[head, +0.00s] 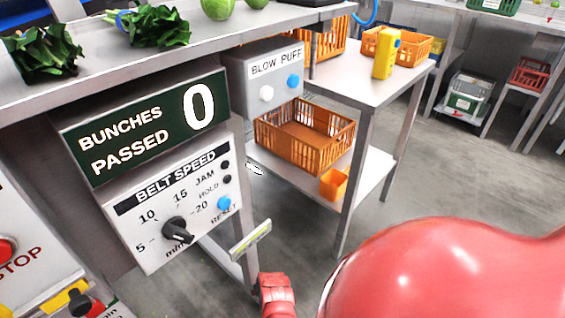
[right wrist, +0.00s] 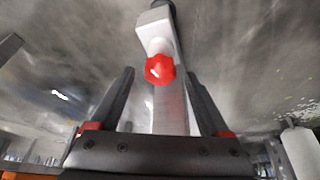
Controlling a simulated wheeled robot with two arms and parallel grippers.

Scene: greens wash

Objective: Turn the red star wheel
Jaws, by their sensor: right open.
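The red star wheel (right wrist: 160,69) shows in the right wrist view, just above the middle. It sits on a short pale stem under a white block (right wrist: 154,30) on a grey post. My right gripper (right wrist: 159,76) is open, with one dark finger to each side of the wheel in the picture. The wheel appears beyond the fingertips, and I see no contact. I cannot pick out the wheel in the head view, where my red arm covers the lower right. My left gripper is in neither view.
A belt speed panel (head: 150,240) with a black knob hangs under the bench at left. A blow puff box (head: 262,76) is beside it. An orange crate (head: 322,152) and a small orange bin (head: 334,184) stand on a low shelf. Grey floor is open at right.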

